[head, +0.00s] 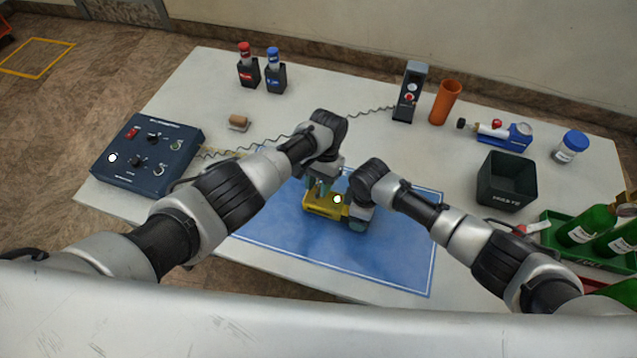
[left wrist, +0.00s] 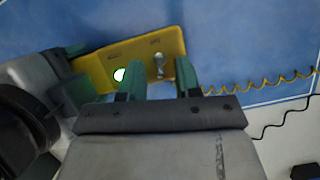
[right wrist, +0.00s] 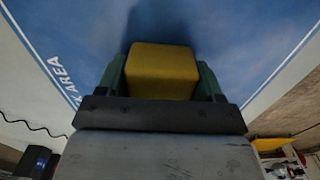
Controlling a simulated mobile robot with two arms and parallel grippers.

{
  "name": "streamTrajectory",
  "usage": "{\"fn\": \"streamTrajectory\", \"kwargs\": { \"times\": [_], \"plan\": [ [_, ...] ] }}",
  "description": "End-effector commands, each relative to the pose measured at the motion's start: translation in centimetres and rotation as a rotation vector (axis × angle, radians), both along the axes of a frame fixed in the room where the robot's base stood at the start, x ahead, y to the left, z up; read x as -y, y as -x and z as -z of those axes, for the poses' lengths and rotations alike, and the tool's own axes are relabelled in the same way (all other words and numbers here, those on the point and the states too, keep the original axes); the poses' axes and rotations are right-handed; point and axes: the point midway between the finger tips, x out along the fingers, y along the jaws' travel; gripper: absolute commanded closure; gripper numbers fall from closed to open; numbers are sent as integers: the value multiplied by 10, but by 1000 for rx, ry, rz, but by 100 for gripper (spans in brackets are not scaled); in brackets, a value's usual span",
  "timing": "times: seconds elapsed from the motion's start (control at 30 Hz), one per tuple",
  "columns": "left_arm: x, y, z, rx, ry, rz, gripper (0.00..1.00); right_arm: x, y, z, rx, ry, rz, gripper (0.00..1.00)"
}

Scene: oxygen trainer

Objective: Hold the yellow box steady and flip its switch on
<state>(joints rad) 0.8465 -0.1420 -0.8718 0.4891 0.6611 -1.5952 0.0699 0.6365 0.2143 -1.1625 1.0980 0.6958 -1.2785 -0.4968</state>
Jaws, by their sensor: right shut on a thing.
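The yellow box (head: 322,207) lies on the blue mat (head: 290,245). My right gripper (head: 357,216) is shut on its right end; in the right wrist view the box (right wrist: 161,70) fills the space between the green fingers (right wrist: 161,80). In the left wrist view the box's top (left wrist: 105,62) shows a small metal toggle switch (left wrist: 158,64) and a lit white spot (left wrist: 120,75). My left gripper (head: 320,187) is above the box. Its green fingers (left wrist: 160,78) are apart, with the switch between or just beyond their tips. I cannot tell whether they touch it.
A dark blue control panel (head: 146,152) stands at the left, with a coiled cord leading from it. An orange cup (head: 445,102), a black bin (head: 506,181) and a green crate (head: 548,236) with bottles stand at the right. The mat's front part is clear.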

Motion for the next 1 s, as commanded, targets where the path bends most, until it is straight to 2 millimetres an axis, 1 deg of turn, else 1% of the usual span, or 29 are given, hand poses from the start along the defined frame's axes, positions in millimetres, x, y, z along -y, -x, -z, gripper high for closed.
{"fn": "streamTrajectory", "kwargs": {
  "times": [0.17,0.27,0.37,0.7,0.83,1.0],
  "plan": [
    [1,0,-1,-1,1,1,67,1,2,2,-5,5,-1,65],
    [2,-2,-7,0,2,1,67,1,2,2,-6,6,-1,65],
    [3,-8,-20,3,4,1,67,1,2,2,-6,6,0,65],
    [10,-32,-87,3,1,0,67,2,2,2,-5,6,0,65],
    [11,-38,-103,2,0,0,67,2,2,2,-5,6,0,65],
    [12,-40,-112,0,0,0,67,2,2,2,-5,7,0,65]
  ]
}}
